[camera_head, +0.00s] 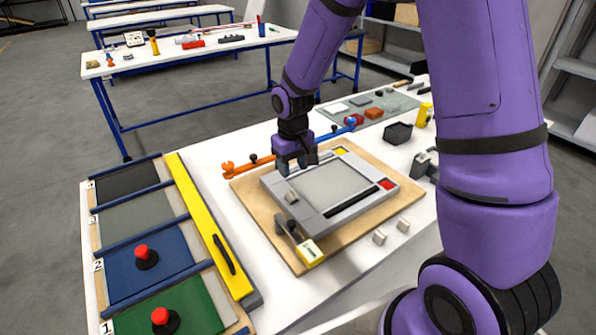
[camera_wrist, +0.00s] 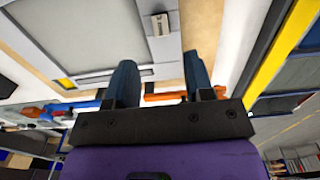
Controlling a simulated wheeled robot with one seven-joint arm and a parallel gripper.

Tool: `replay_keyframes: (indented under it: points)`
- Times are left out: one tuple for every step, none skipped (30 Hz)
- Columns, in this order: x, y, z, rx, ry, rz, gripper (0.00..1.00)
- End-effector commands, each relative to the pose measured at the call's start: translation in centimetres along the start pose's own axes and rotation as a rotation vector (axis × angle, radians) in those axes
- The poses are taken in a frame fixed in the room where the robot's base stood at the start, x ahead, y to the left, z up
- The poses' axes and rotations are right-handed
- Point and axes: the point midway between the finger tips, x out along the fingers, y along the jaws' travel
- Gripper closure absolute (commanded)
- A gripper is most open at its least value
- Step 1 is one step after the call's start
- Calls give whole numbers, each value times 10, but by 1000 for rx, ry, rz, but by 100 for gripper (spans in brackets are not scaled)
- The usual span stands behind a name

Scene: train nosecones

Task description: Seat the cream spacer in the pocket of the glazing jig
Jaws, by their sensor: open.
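The glazing jig (camera_head: 349,208) is a grey frame around a pale panel, lying on a wooden board. A small cream spacer (camera_head: 291,197) is at the jig's left side; it also shows in the wrist view (camera_wrist: 160,24). I cannot tell whether it sits down in a pocket or on the surface. Two similar cream blocks (camera_head: 379,237) (camera_head: 403,225) lie on the white table in front of the board. My gripper (camera_head: 293,168) is open and empty above the jig's back left corner. In the wrist view its fingers (camera_wrist: 160,61) stand apart, with the spacer beyond the gap.
A clamp with a yellow-cream end (camera_head: 309,250) is at the board's front left. A yellow rail (camera_head: 209,228) and coloured panels with red knobs (camera_head: 146,256) fill the left.

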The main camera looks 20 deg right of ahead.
Motion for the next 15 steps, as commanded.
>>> replay_keyframes:
  points:
    - [-2,0,0,0,0,0,52]
    - [-2,0,0,0,0,0,52]
    - [-3,0,0,0,0,0,52]
    - [-4,0,0,0,1,0,52]
    - [-5,0,0,1,2,1,52]
    - [-8,1,1,2,7,2,52]
    - [-12,1,2,3,11,4,52]
    - [-17,2,3,5,16,6,52]
    - [-25,4,5,9,25,10,52]
    - [-33,5,7,12,32,13,52]
    - [-41,6,10,15,41,17,52]
    - [-53,8,15,21,55,22,52]
    - [-63,10,18,25,65,26,52]
    - [-73,11,23,29,75,31,52]
    - [-86,13,29,35,90,36,52]
